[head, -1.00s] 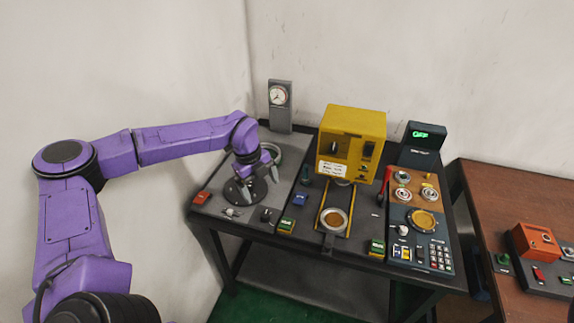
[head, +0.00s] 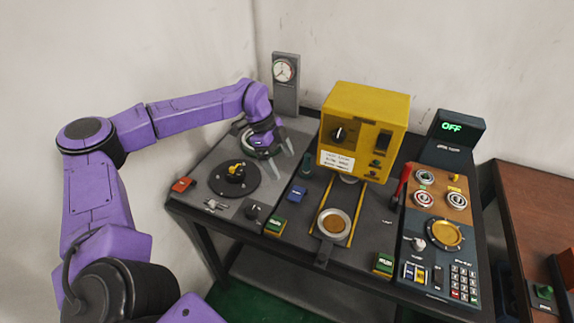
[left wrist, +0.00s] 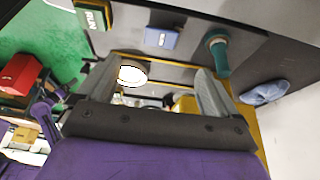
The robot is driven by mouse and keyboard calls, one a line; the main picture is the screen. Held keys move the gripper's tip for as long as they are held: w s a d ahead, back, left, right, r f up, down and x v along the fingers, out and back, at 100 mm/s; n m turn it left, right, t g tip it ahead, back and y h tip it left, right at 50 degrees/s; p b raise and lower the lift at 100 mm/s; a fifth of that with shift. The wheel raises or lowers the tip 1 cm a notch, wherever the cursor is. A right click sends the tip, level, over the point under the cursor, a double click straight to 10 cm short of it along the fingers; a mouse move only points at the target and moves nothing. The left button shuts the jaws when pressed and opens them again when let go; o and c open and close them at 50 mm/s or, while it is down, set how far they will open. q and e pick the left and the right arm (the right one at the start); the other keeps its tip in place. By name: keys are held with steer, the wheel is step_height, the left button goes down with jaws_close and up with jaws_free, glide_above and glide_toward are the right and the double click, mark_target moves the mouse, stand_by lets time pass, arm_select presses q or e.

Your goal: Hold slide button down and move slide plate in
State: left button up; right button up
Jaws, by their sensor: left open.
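The slide plate (head: 334,224), a round light dish with a brown centre, sits between yellow rails in front of the yellow machine (head: 364,120). It also shows in the left wrist view (left wrist: 132,75). A blue button (head: 297,193) lies left of the rails, and in the left wrist view (left wrist: 162,37) it is beyond the fingers. I cannot read which button is the slide button. My left gripper (head: 281,170) is open and empty above the table, left of the machine and behind the blue button. My right gripper is out of sight.
Green buttons (head: 275,225) (head: 383,263) lie near the front edge. A teal knob (head: 308,165) stands close to my left gripper. A black disc (head: 234,179) lies left, with a gauge post (head: 285,84) behind. A control panel (head: 436,222) with a red lever is right.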

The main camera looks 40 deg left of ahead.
mark_target(296, 193)
arm_select(q)
steer(key=p+x, duration=0.2)
steer(key=x, duration=0.8)
steer(key=shift+w+d+f, duration=0.1)
steer(key=shift+f, duration=0.25)
steer(key=c, duration=1.1)
